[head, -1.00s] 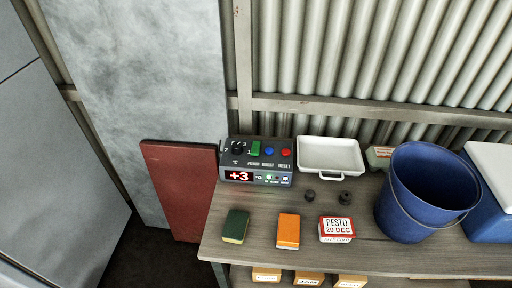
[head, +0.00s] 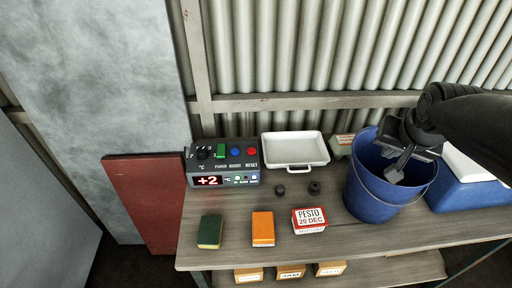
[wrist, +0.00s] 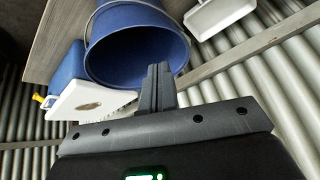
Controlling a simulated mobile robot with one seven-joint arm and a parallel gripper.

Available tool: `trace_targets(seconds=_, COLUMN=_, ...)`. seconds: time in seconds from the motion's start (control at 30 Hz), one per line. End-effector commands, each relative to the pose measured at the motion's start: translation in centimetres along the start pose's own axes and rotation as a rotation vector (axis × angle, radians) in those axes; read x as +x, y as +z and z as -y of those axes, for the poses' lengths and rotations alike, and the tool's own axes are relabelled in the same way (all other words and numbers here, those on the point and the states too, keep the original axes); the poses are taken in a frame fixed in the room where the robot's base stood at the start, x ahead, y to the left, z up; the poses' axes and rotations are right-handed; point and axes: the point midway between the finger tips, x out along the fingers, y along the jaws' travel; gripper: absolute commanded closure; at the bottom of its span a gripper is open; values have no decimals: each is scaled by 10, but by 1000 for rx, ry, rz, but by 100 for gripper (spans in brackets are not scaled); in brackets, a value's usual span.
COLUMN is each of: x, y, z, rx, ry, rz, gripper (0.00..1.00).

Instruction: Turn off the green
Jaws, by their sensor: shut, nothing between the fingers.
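The grey control box (head: 224,168) stands at the back left of the bench in the head view. On its top are a green rocker switch (head: 221,151) labelled POWER, a blue button (head: 235,152), a red button (head: 252,151) and a black dial (head: 203,152). Its red display (head: 208,181) reads +2. My gripper (head: 397,172) is shut and empty, over the blue bucket, well to the right of the box. In the wrist view my shut fingers (wrist: 157,82) point at the bucket; the control box is not in that view.
The blue bucket (head: 372,190) stands on the bench right of a white tray (head: 295,148). A blue cooler (head: 470,190) is farther right. Two dark knobs, a sponge (head: 210,232), an orange box (head: 263,229) and a pesto tub (head: 309,220) lie on the bench.

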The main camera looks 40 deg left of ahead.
Motion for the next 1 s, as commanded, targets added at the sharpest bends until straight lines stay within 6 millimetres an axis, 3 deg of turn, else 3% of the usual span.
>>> trace_targets(seconds=0.2, x=36, y=-19, z=72, rx=-75, ry=-29, rz=0, gripper=100)
trace_targets(seconds=0.5, x=80, y=-21, z=184, rx=-185, ry=-63, rz=-21, gripper=100)
trace_targets(seconds=0.67, x=101, y=-9, z=248, rx=-252, ry=-82, rz=-40, gripper=100)
trace_targets(seconds=0.8, x=116, y=10, z=307, rx=-313, ry=-101, rz=-62, gripper=100)
trace_targets(seconds=1.0, x=129, y=41, z=377, rx=-391, ry=-128, rz=-96, gripper=100)
